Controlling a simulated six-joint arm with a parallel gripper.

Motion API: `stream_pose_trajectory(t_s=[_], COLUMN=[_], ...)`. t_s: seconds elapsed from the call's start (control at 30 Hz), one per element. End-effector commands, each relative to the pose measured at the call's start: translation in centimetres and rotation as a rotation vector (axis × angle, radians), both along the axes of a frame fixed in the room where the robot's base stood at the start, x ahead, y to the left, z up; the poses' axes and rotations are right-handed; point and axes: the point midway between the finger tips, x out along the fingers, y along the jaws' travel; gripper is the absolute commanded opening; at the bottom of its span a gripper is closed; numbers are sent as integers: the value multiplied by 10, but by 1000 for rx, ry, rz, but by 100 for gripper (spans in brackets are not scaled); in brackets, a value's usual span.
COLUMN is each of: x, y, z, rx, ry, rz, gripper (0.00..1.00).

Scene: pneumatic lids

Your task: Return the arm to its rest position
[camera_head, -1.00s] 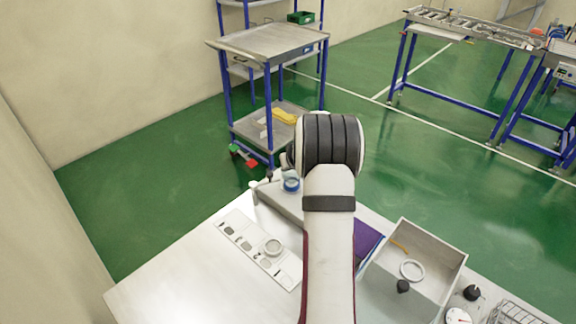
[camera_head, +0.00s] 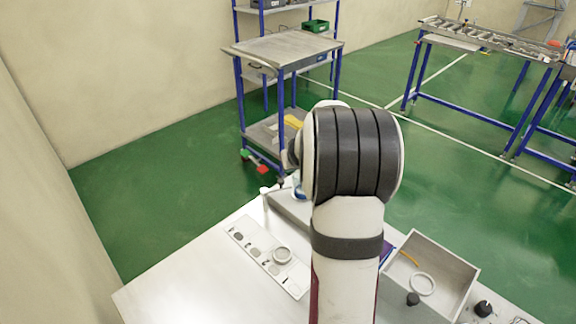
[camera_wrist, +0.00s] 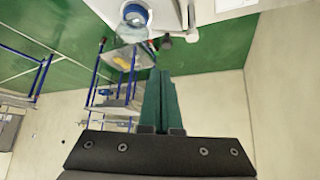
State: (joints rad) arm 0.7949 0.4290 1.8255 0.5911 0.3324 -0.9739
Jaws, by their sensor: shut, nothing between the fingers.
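My gripper (camera_wrist: 160,98) shows in the wrist view with its two green fingers together and nothing between them. It is in the air, with the room upside down behind it. In the head view my arm rises from the bottom edge and its dark-banded joint hides the middle of the scene; the gripper is hidden behind it. The white table (camera_head: 185,285) lies below the arm. On it is a pale strip (camera_head: 262,254) with several small parts and a ring (camera_head: 281,254).
An open grey box (camera_head: 458,262) at the right of the table holds a white ring (camera_head: 422,284) and a dark knob (camera_head: 412,299). A blue-legged cart (camera_head: 285,48) stands beyond the table. A blue-and-white round item (camera_wrist: 134,14) shows in the wrist view.

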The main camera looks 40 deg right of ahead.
Motion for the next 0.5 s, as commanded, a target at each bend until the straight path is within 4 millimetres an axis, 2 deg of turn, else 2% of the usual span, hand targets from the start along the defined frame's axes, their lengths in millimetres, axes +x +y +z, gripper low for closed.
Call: stream_pose_trajectory(t_s=[0.17,0.23,0.27,0.37,0.4,0.47,0.5], x=[0,4,6,-5,-20,-50,-76], y=[8,36,57,153,195,252,286], z=[5,12,17,34,38,43,44], rx=[7,47,76,219,281,362,407], ry=[0,0,3,51,90,166,226], rz=[5,33,54,132,159,185,193], gripper=[0,0,0,0,0,0,0])
